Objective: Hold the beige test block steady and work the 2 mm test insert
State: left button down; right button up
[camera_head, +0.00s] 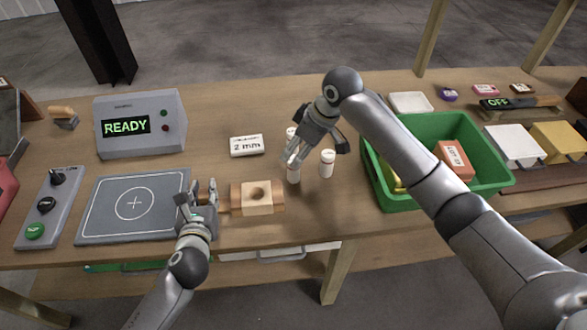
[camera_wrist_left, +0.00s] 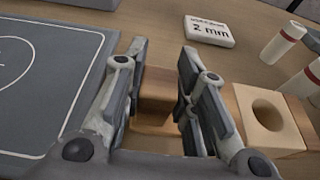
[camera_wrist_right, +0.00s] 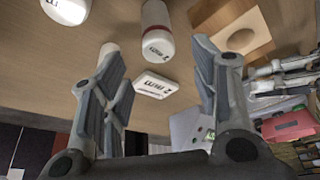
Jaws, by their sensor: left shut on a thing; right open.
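The beige test block (camera_head: 257,196) lies at the middle front of the table, with a round hole in its top. Its beige part and hole also show in the left wrist view (camera_wrist_left: 250,120). My left gripper (camera_head: 199,188) is shut on the block's brown left end. A white label block marked 2 mm (camera_head: 247,146) lies behind it. Several small white cylinders with red bands stand right of it, one at the front (camera_head: 327,164). My right gripper (camera_head: 312,150) is open and empty above them, partly hiding some.
A grey pad (camera_head: 135,232) and a button panel (camera_head: 48,207) are on the left. A display box (camera_head: 140,122) reads READY behind. A green bin (camera_head: 500,187) with a few items stands on the right, under my right arm.

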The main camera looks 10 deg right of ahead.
aim_at(293, 159)
jog(key=shift+x, duration=2.75)
jog(key=shift+d, duration=0.15)
jog(key=c, duration=1.2)
jog(key=r, duration=0.9)
jog(key=shift+s+a+r, duration=0.15)
jog(key=shift+s+a, duration=0.05)
jog(key=shift+a, duration=0.2)
jog(key=shift+c, duration=0.2)
jog(key=s+a+r, duration=0.1)
jog(key=s+a, duration=0.5)
jog(key=a, duration=0.3)
jog(key=shift+s+a+f, duration=0.1)
jog(key=shift+f, duration=2.3)
jog(key=shift+s+a+f, duration=0.1)
jog(key=shift+f, duration=2.25)
